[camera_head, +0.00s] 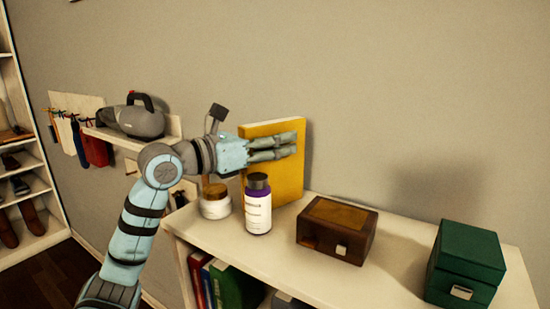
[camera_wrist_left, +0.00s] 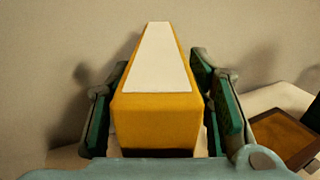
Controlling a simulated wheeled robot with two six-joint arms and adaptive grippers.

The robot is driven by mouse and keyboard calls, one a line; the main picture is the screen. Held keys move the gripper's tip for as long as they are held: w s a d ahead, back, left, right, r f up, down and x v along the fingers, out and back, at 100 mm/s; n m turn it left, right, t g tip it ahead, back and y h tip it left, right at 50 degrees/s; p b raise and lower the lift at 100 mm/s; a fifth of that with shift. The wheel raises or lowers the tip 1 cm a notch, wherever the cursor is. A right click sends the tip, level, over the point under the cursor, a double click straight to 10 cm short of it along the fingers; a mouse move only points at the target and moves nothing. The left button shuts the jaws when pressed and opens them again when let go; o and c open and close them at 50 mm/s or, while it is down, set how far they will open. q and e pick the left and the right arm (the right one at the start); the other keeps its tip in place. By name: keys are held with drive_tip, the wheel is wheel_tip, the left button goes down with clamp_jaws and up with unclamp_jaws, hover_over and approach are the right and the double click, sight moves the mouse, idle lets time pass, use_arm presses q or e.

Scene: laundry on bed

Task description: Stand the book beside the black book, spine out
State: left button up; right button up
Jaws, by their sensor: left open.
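A thick yellow book (camera_head: 283,181) stands upright on the shelf top near the wall. In the left wrist view the yellow book (camera_wrist_left: 155,122) has a plain yellow face towards the camera and a white page edge above. My left gripper (camera_head: 292,145) reaches across the book's upper part from the left. In the wrist view its green-padded fingers lie on both sides of the book, open, with a narrow gap showing at the right. I cannot make out a black book. My right gripper is not in view.
On the shelf top (camera_head: 391,263) stand a purple bottle (camera_head: 258,205), a jar (camera_head: 215,203), a brown wooden box (camera_head: 337,230) and a green box (camera_head: 465,262). Red, blue and green books (camera_head: 235,285) stand in the compartment below. A grey vacuum (camera_head: 137,118) rests on a wall shelf.

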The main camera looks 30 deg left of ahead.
use_arm(q)
drive_tip(key=shift+w+d+f, duration=0.1)
drive_tip(key=shift+w, duration=0.05)
drive_tip(key=shift+s+a, duration=0.2)
drive_tip(key=c, duration=0.6)
clamp_jaws()
